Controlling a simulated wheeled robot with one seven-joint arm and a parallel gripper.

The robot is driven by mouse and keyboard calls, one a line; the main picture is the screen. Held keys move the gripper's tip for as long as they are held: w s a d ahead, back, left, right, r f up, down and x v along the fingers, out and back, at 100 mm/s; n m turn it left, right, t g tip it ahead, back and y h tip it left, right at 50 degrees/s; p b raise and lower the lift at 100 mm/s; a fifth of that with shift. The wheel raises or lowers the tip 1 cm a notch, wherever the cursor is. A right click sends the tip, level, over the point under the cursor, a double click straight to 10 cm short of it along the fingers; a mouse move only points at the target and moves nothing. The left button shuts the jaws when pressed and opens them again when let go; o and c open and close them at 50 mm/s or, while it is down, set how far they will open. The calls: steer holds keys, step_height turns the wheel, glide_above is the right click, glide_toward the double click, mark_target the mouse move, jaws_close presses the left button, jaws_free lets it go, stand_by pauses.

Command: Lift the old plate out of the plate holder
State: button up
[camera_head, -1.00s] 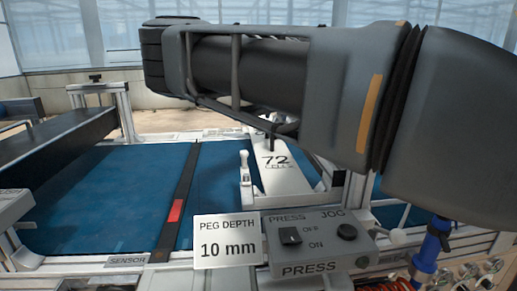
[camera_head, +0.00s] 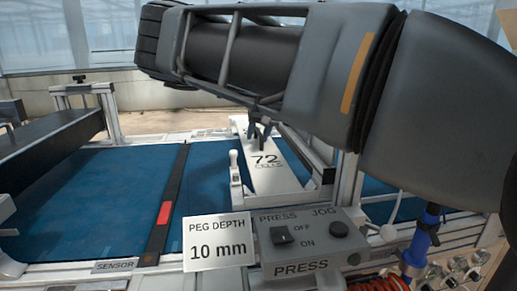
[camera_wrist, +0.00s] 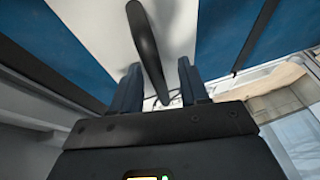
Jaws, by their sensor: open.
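The old plate (camera_head: 277,181), a pale panel marked "72 CELLS", lies in the plate holder (camera_head: 236,178) on the blue belt. It also shows as a pale strip in the wrist view (camera_wrist: 98,22). My gripper (camera_head: 261,140) is open over the far part of the plate, just beyond the number. In the wrist view, my two dark fingers (camera_wrist: 160,80) stand apart, with a dark rounded bar (camera_wrist: 148,45) running between them. I cannot tell whether they touch it. My arm hides the far end of the plate in the head view.
The press box (camera_head: 308,240) with its switch and knob stands in front of the plate, beside a "PEG DEPTH 10 mm" sign (camera_head: 218,242). A metal upright (camera_head: 346,190) rises right of the holder. A dark strip with a red mark (camera_head: 165,213) crosses the belt at left.

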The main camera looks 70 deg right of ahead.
steer(key=shift+c, duration=0.2)
jaws_close()
steer(key=shift+r, duration=0.1)
stand_by(1.0)
